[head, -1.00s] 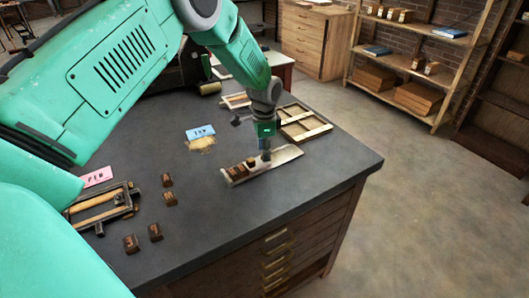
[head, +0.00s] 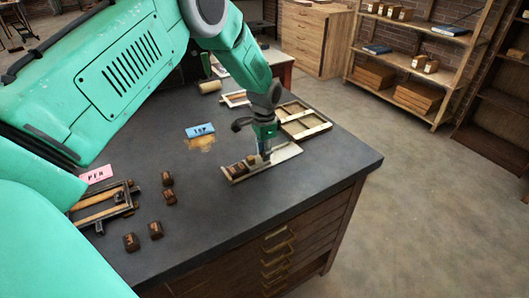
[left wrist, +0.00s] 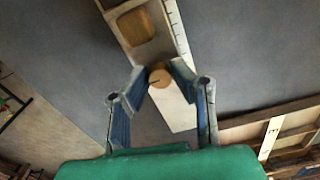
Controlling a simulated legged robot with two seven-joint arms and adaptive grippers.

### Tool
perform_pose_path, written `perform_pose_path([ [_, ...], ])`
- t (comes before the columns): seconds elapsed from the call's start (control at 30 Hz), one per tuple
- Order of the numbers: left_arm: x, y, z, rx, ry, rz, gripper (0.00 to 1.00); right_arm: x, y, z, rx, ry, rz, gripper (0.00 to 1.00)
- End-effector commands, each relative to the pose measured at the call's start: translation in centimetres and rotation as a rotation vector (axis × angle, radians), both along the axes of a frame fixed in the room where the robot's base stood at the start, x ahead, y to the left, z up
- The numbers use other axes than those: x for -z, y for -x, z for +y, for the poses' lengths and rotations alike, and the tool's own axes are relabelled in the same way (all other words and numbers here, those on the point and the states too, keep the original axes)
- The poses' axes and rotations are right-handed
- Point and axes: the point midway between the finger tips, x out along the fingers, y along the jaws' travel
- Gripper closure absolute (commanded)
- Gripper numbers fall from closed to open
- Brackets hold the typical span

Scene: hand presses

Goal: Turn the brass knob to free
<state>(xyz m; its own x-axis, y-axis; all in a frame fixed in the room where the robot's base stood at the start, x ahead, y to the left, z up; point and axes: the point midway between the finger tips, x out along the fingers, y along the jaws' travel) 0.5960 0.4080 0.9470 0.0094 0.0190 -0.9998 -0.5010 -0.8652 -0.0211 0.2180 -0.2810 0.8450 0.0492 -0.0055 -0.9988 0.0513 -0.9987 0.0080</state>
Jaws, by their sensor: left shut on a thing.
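The brass knob (left wrist: 159,78) is a small round disc on a metal composing stick (left wrist: 150,48). In the left wrist view a dark slot shows on it, pointing to the left. My left gripper (left wrist: 158,76) is shut on the knob, one blue-grey fingertip on each side. In the head view my left gripper (head: 264,155) points straight down at the stick (head: 287,153), and the knob is hidden by the fingers. Several brown type blocks (head: 238,168) sit in the left part of the stick. My right gripper is not in view.
Several loose type blocks (head: 156,230) lie on the dark table (head: 225,215). A wooden frame (head: 303,122) lies behind the stick. A blue card (head: 200,130), a pink card (head: 97,174) and another frame (head: 100,207) lie to the left. The table's front right is clear.

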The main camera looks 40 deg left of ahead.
Motion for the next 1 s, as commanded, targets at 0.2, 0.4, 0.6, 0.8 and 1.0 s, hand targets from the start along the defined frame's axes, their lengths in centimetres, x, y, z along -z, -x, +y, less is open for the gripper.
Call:
perform_pose_path([
  [0.2,-0.1,-0.1,0.0,-0.023,0.0,-0.003,1.0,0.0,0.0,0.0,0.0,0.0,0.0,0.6],
  [0.4,-0.1,-0.1,0.0,-0.022,0.0,-0.003,0.6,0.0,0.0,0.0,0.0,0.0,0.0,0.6],
  [0.6,-0.1,0.0,0.0,-0.021,0.001,-0.001,0.6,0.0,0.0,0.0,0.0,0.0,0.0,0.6],
  [0.8,-1.2,-0.1,0.0,-0.021,0.0,-0.003,0.6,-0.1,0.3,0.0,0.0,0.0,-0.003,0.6],
  [1.0,-5.1,-0.1,0.0,-0.021,0.0,-0.005,0.6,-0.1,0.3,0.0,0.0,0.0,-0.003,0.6],
])
